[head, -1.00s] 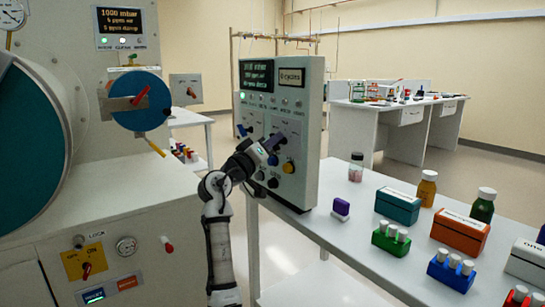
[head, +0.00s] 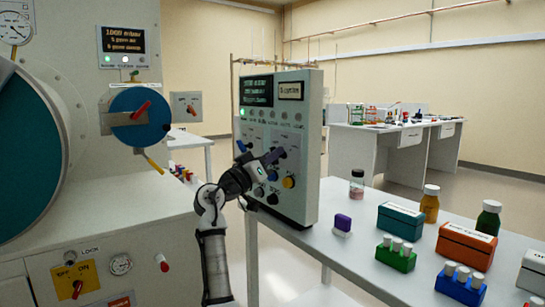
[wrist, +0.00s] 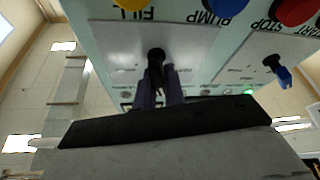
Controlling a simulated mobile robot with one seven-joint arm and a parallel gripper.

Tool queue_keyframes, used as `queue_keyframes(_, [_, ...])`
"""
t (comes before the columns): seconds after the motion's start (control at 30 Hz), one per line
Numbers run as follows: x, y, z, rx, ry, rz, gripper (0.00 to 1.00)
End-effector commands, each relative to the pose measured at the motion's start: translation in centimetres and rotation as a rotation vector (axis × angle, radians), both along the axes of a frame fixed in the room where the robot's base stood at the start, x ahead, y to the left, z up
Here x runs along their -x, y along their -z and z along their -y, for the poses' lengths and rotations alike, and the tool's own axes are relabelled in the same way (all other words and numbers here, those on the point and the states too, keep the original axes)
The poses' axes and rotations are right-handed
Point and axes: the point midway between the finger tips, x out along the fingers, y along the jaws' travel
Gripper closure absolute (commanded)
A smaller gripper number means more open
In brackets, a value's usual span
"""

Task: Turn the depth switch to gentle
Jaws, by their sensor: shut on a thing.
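A grey control panel (head: 309,150) stands upright at the left end of the white bench. My gripper (head: 272,157) is at the upper right part of its front face. In the wrist view my gripper's fingers (wrist: 160,88) are shut around a black switch handle (wrist: 155,56) on a pale plate, seen upside down. A second switch with a blue handle (wrist: 282,74) sits on the neighbouring plate, apart from my gripper; it also shows in the head view (head: 241,146). The switch plates' lettering is too small or hidden, so I cannot tell which setting is selected.
Below the held switch are a yellow button (head: 289,182) and a blue button (head: 273,175). In the wrist view a red button (wrist: 295,10) is near the blue switch.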

Motion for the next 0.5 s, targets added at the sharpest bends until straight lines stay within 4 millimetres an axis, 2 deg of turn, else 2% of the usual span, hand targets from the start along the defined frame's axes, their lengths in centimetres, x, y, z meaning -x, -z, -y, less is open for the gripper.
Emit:
queue_keyframes(0.03, [0.00, -0.01, -0.06, 0.001, -0.001, -0.001, 1.00])
queue_keyframes(0.07, [0.00, -0.01, -0.06, 0.001, -0.001, -0.001, 0.85])
queue_keyframes(0.2, [0.01, -0.01, -0.05, 0.001, -0.001, -0.001, 0.67])
queue_keyframes(0.5, [0.08, 0.07, -0.13, 0.001, -0.001, -0.001, 0.67])
